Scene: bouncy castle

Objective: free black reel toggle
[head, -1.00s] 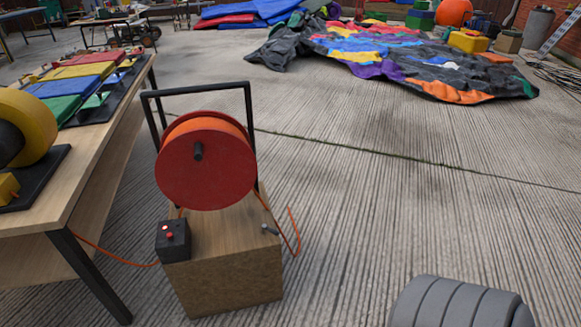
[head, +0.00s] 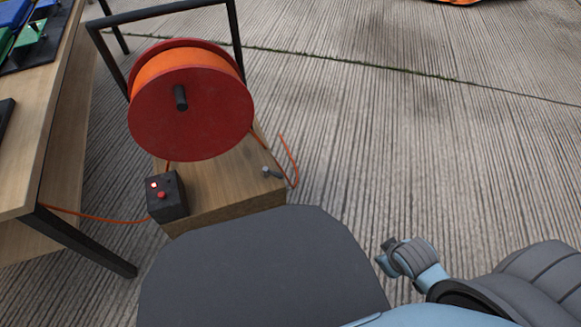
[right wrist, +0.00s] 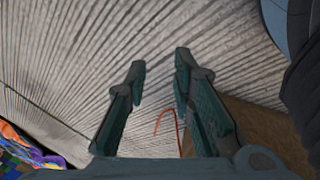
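A red reel (head: 190,115) wound with orange cable hangs in a black frame on a wooden box (head: 225,190). A small black control box (head: 170,203) with a lit red light and a red button sits at the box's left front. I cannot tell which is the named toggle. In the right wrist view, my right gripper (right wrist: 160,65) is open with nothing between its fingers. The wooden box (right wrist: 265,125) is beside its right finger. My left gripper is out of view.
The ridged concrete floor is clear to the right of the box. My own large grey and blue arm parts cover the lower head view.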

